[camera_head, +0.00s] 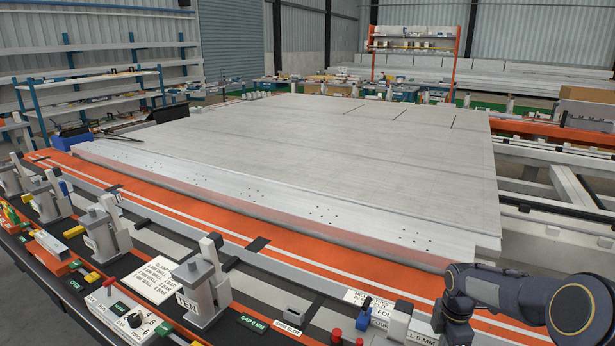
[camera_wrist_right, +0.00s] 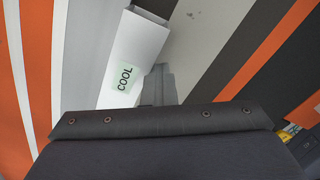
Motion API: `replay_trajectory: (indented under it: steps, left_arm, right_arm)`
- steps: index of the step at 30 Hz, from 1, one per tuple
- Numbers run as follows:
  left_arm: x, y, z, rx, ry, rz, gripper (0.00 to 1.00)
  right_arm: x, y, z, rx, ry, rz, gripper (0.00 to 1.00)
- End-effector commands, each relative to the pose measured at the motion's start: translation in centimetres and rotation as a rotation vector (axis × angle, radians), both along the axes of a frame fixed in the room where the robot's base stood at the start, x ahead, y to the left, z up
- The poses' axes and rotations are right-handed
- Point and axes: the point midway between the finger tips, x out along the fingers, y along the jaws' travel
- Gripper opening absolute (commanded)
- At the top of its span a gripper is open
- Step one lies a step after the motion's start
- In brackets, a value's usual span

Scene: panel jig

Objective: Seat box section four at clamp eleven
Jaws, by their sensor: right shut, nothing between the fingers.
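A label reading "FOU", partly cut off, shows on a pale piece (camera_head: 381,313) left of my right arm in the head view. I cannot tell if this piece is box section four. No clamp marked eleven is readable; a grey clamp marked TEN (camera_head: 203,290) stands at the front. My right gripper (camera_wrist_right: 158,78) is shut and empty in the right wrist view. Its fingers are beside a long white box-shaped piece (camera_wrist_right: 137,45) with a pale green label reading "COOL"; whether they touch is unclear. My left gripper is not in view.
A large grey panel (camera_head: 330,150) fills the middle, with an orange strip (camera_head: 300,250) along its front. More toggle clamps (camera_head: 103,235) stand at front left.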

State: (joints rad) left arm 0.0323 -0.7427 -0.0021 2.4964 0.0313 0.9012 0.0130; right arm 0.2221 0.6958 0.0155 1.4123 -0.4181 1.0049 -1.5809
Motion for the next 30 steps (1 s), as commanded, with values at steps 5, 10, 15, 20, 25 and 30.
replay_trajectory:
  steps: [5,10,15,20,25,30]
  left_arm:
    - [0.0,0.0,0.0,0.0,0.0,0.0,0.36]
    - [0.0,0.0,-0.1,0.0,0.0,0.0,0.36]
    - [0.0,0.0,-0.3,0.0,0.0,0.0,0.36]
    - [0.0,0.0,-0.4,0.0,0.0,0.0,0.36]
    - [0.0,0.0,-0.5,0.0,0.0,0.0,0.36]
    - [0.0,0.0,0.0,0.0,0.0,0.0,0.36]
  right_arm:
    - [0.2,-0.4,0.1,-0.007,-0.011,-0.004,0.0]
    - [0.1,-0.3,0.1,-0.008,-0.013,-0.004,0.0]
    - [-0.5,0.0,0.1,-0.008,-0.011,-0.004,0.0]
    - [-1.1,0.4,0.1,-0.006,-0.008,-0.002,0.0]
    - [-1.6,0.7,0.1,-0.005,-0.008,-0.001,0.0]
    - [-1.6,0.8,0.7,-0.004,-0.007,-0.002,0.0]
